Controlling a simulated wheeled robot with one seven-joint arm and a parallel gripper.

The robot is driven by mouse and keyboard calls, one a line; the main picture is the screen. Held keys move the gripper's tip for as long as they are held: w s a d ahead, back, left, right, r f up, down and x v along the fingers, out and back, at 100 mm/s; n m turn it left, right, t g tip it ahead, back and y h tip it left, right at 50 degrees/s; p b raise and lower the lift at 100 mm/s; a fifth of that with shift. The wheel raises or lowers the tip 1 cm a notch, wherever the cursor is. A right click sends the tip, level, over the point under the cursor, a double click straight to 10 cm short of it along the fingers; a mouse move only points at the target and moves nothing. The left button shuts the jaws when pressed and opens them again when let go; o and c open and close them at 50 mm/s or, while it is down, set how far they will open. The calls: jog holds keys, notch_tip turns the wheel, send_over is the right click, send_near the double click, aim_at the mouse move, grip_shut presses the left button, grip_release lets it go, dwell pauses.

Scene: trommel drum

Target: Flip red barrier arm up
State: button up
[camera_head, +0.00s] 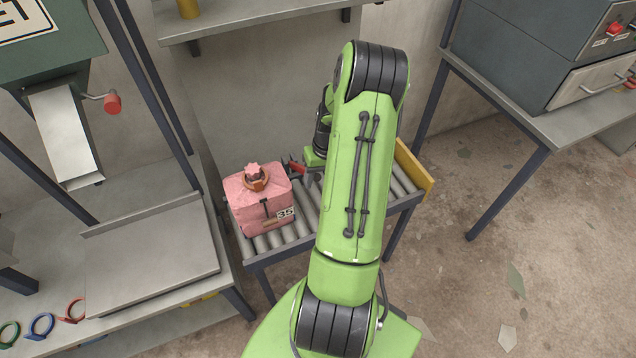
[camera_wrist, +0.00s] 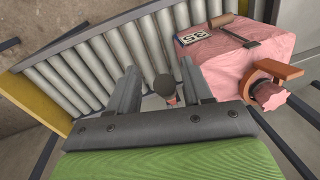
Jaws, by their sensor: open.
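The red barrier arm (camera_head: 297,165) shows as a short red and dark piece at the back of the roller conveyor, beside the pink sack (camera_head: 258,200). Most of it is hidden by my arm. In the wrist view, a dark round knob (camera_wrist: 164,85) with a bit of red below it (camera_wrist: 171,100) shows between my fingers; it looks like the barrier arm's end. My gripper (camera_wrist: 159,67) is open, with one finger on each side of the knob. I cannot tell whether either finger touches it. The sack also shows in the wrist view (camera_wrist: 235,70).
The roller conveyor (camera_head: 404,187) has a yellow end plate (camera_head: 414,172) at right. The sack carries a "35" tag and an orange-brown clamp (camera_wrist: 278,70). A green machine (camera_head: 50,50) with a chute stands left; a grey cabinet table (camera_head: 505,120) stands right.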

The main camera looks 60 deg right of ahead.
jog(key=shift+w+a+f, duration=0.1)
jog(key=shift+a+f, duration=0.05)
jog(key=shift+f, duration=0.65)
jog(key=shift+c, duration=0.3)
grip_shut()
jog(key=shift+r, duration=0.1)
